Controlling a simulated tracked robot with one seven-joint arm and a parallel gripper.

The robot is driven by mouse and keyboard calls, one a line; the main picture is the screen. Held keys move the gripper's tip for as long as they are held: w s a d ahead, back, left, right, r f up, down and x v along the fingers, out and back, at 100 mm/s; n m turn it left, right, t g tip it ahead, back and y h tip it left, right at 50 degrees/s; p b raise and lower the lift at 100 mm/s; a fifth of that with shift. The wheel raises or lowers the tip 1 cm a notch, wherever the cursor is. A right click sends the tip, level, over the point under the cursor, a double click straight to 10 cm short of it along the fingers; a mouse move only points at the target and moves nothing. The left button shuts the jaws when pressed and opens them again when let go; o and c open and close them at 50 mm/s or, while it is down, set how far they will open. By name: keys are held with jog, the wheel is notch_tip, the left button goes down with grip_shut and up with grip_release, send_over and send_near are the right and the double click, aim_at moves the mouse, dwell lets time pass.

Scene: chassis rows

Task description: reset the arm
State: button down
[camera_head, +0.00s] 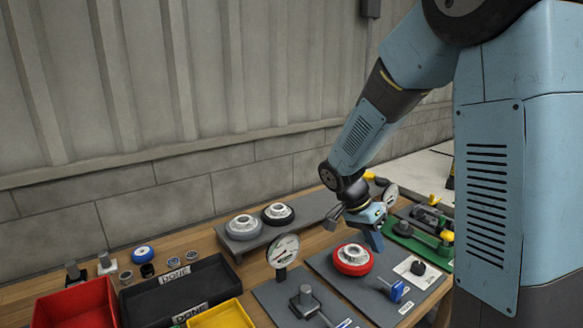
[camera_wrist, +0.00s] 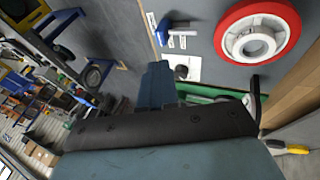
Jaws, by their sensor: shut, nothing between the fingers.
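My arm reaches down from the upper right in the head view. My gripper (camera_head: 374,240) hangs over the right part of the workbench, its blue fingers together and empty. In the wrist view its blue fingers (camera_wrist: 155,85) stick up past a dark bar. A red wheel with a white hub (camera_head: 353,259) lies on a grey plate just below and left of the gripper. It shows in the wrist view at the upper right (camera_wrist: 258,32), apart from the fingers.
A dial gauge (camera_head: 284,251) stands left of the red wheel. A blue-handled clamp (camera_head: 397,291) and a green fixture (camera_head: 425,241) lie to the right. Red (camera_head: 76,305), black (camera_head: 180,288) and yellow (camera_head: 222,316) bins stand at the front left. A wall runs behind the bench.

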jog(key=s+d+r+n+t+y, duration=0.1)
jog(key=s+r+n+t+y, duration=0.4)
jog(key=s+r+n, duration=0.5)
jog(key=s+r+t, duration=0.2)
jog(key=s+r, duration=0.5)
jog(key=shift+d+r+n, duration=0.15)
jog(key=shift+r+n, duration=0.2)
jog(key=shift+n, duration=0.05)
